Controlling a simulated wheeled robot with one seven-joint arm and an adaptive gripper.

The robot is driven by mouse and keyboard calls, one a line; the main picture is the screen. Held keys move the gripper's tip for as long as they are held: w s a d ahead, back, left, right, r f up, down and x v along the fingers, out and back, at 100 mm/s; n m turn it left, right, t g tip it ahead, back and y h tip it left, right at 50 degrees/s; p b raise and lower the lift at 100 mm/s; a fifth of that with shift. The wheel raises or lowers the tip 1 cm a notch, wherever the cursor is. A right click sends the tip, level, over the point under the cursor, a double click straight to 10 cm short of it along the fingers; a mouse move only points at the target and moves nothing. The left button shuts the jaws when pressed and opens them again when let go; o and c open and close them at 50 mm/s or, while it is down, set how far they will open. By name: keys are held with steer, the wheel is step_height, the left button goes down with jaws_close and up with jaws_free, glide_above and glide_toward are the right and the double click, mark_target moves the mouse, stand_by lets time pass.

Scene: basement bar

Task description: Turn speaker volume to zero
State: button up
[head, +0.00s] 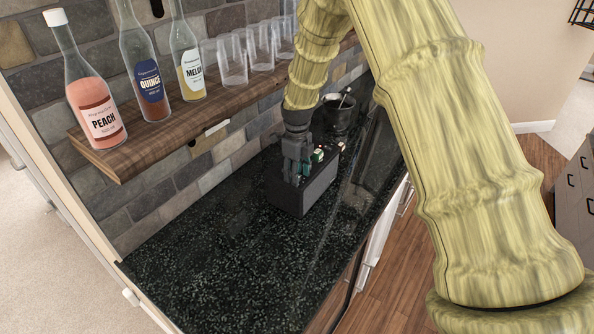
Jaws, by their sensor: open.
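The speaker (303,193) is a dark grey box standing on the black speckled counter. My gripper (297,172) points down at the speaker's top, near its left end, and partly covers it. The gripper is open. I cannot tell whether its fingers touch the speaker. A small part with white and green on it (319,155) shows just right of the fingers. I cannot make out a volume knob; the gripper hides part of the speaker's top.
A wooden shelf (160,136) above the counter holds bottles (92,100) and several clear glasses (232,62). A dark bowl-like vessel (338,117) stands behind the speaker. The counter (215,262) in front is clear. My arm covers much of the right side.

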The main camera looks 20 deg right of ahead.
steer(key=shift+f, duration=0.1)
steer(key=shift+s+r, duration=0.2)
steer(key=shift+r, duration=0.05)
steer(key=c, duration=0.4)
jaws_close()
